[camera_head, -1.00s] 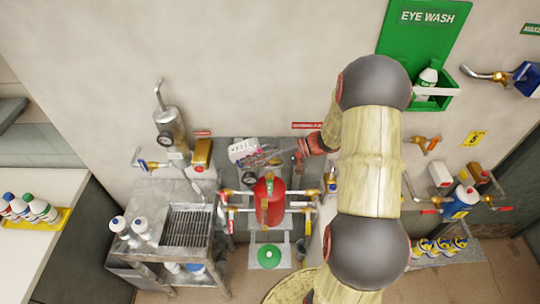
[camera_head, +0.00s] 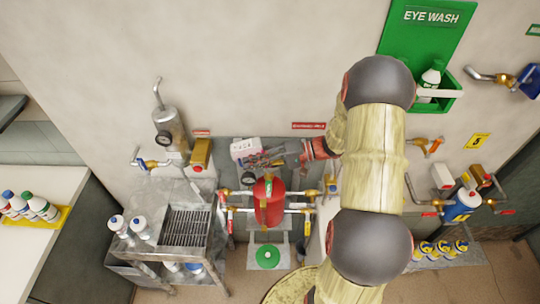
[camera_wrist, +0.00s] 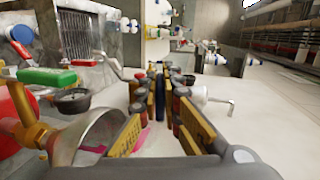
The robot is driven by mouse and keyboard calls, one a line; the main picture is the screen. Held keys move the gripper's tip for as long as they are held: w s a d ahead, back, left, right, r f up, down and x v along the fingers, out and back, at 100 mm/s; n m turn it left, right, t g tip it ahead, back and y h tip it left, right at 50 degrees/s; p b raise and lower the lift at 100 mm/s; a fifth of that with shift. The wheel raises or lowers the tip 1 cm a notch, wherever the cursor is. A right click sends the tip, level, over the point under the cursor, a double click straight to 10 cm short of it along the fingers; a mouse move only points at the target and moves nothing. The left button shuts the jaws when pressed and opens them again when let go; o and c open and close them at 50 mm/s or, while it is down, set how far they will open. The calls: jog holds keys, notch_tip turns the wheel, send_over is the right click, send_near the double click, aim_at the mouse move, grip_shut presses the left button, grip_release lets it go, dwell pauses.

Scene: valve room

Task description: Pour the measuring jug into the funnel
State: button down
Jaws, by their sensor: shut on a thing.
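My gripper (camera_head: 276,156) is in front of the wall, above the red tank. Its fingers also show in the wrist view (camera_wrist: 160,100), shut around a narrow dark blue upright part that looks like the jug's handle. A white body with red marks, probably the measuring jug (camera_head: 245,147), is at the fingertips in the head view. Most of it is hidden in the wrist view. A grey metal cone, which looks like the funnel (camera_wrist: 92,140), is at the lower left, beside the left finger and a brass fitting. Pink shows near it. I cannot tell whether anything is flowing.
The red tank (camera_head: 269,202) with brass valves stands below my gripper. A round gauge (camera_wrist: 72,101) is close to the funnel. A metal cart with a grate (camera_head: 187,228) is at the left. The green eye wash station (camera_head: 425,45) is at the upper right.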

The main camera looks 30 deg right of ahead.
jog(key=shift+s+d+r, duration=0.1)
jog(key=shift+s+d, duration=0.05)
jog(key=shift+d, duration=0.1)
jog(key=shift+y, duration=0.3)
jog(key=shift+s+d+r+t+y+b, duration=0.15)
jog(key=shift+t+y+b, duration=0.3)
jog(key=shift+b, duration=0.55)
jog(key=shift+d+r+t+y+b, duration=0.25)
jog(key=shift+y+b, duration=0.3)
jog(key=shift+b, duration=0.4)
jog(key=shift+y+b, duration=0.3)
jog(key=shift+b, duration=0.25)
